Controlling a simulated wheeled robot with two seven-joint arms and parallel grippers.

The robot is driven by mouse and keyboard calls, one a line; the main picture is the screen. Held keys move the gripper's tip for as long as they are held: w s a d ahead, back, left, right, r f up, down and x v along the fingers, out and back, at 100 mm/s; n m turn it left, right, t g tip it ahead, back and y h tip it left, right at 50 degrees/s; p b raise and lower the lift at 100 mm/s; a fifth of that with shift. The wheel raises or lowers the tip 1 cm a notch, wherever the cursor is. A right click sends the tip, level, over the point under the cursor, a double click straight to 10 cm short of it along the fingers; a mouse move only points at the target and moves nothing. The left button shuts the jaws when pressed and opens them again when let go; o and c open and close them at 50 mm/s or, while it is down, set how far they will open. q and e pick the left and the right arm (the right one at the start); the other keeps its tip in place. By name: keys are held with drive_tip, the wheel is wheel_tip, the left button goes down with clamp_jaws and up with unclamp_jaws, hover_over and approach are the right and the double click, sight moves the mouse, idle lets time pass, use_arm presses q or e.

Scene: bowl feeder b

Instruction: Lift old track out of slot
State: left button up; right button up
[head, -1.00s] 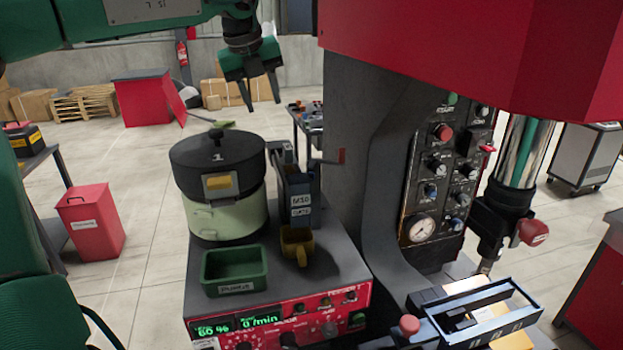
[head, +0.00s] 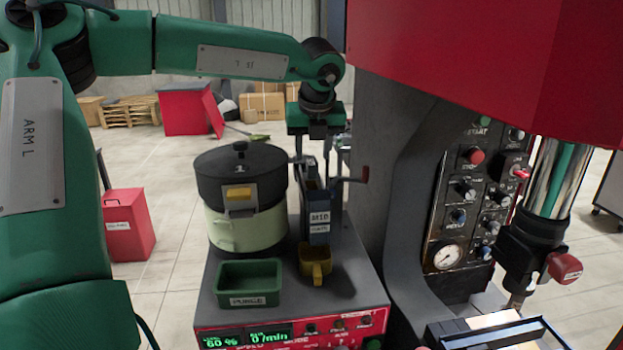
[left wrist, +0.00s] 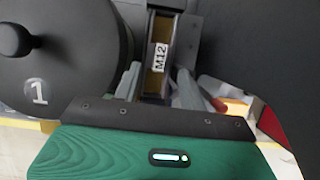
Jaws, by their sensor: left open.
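The track with an M12 label shows in the left wrist view (left wrist: 160,58), between the two grey fingers of my left gripper (left wrist: 158,88). In the head view, my left gripper (head: 313,155) points down just over the top of the dark slot block (head: 318,210), which has white labels on its front. The gripper is open, with one finger on each side of the track. I cannot tell whether the fingers touch it. The track's lower part is hidden in the block. My right gripper is not in view.
The lidded bowl feeder (head: 243,195) stands close left of the slot block. A green tray (head: 249,284) and a yellow cup (head: 315,263) sit in front. A crank with a red handle (head: 365,174) sticks out right, beside the grey machine column (head: 400,190).

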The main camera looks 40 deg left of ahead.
sight(311, 162)
use_arm(q)
drive_tip(key=shift+w+a+f+p, duration=0.1)
drive_tip(key=shift+a+f+p, duration=0.05)
drive_tip(key=shift+p, duration=0.15)
drive_tip(key=p+x, duration=0.1)
drive_tip(key=x, duration=0.1)
drive_tip(key=p+x, duration=0.1)
drive_tip(key=x, duration=0.1)
drive_tip(key=shift+w+a, duration=0.15)
drive_tip(key=shift+a, duration=0.15)
drive_tip(key=shift+w+a+f, duration=0.1)
drive_tip(key=shift+f, duration=0.1)
drive_tip(key=shift+c, duration=0.4)
clamp_jaws()
